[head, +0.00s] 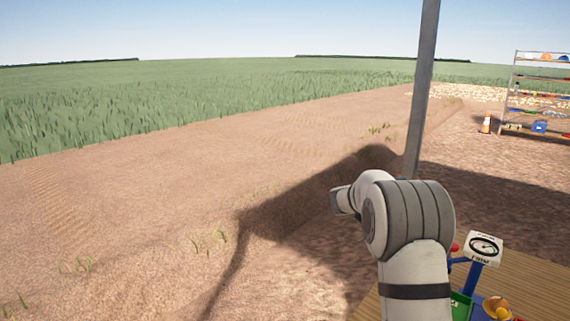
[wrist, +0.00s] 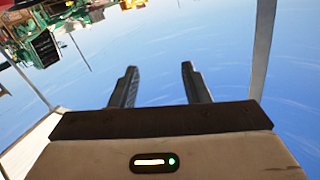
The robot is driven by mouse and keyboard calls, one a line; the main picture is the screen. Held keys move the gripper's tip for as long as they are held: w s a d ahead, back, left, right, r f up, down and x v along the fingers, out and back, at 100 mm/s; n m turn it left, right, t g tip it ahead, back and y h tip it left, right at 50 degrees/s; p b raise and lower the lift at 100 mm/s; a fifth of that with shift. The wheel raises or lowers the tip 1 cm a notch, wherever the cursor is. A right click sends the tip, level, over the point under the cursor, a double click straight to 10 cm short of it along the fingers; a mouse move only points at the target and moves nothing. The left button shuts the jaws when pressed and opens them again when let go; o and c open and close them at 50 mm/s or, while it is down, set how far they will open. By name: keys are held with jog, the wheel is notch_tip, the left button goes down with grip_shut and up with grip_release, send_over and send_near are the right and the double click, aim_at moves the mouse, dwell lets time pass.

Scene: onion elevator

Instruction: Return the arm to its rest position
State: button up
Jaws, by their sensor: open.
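My arm rises at the lower right of the head view, its white links bent with the upper part pointing left and away. My gripper cannot be made out in the head view. In the wrist view my gripper (wrist: 158,84) shows two dark fingers, apart, with only blue sky between them. The gripper is open and empty. It touches nothing that I can see.
A grey post (head: 420,90) stands just behind my arm. A wooden surface (head: 535,285) with a dial gauge (head: 485,248) is at the lower right. Bare soil lies open to the left.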

jog(key=s+a+r+n+t+y, duration=0.2)
jog(key=a+n+t+y, duration=0.25)
jog(key=a+y, duration=0.25)
jog(key=s+a+r+n+t+y, duration=0.3)
jog(key=a+n+y, duration=0.3)
jog(key=a, duration=0.2)
jog(key=s+a+f+n+g+y, duration=0.2)
jog(key=s+a+f, duration=0.1)
jog(key=s, duration=0.4)
jog(key=s+a+f+n+g+y, duration=0.2)
jog(key=s+a+f+y, duration=0.1)
jog(key=s, duration=0.3)
jog(key=s+f+g, duration=0.4)
jog(key=s, duration=0.8)
jog(key=s+d+f+n+g+h+p, duration=0.1)
jog(key=s+f+g, duration=0.2)
jog(key=s, duration=0.9)
notch_tip(320, 180, down, 2)
jog(key=shift+s+d+f+g, duration=0.1)
jog(key=shift+s+d+g, duration=0.1)
jog(key=shift+g, duration=0.15)
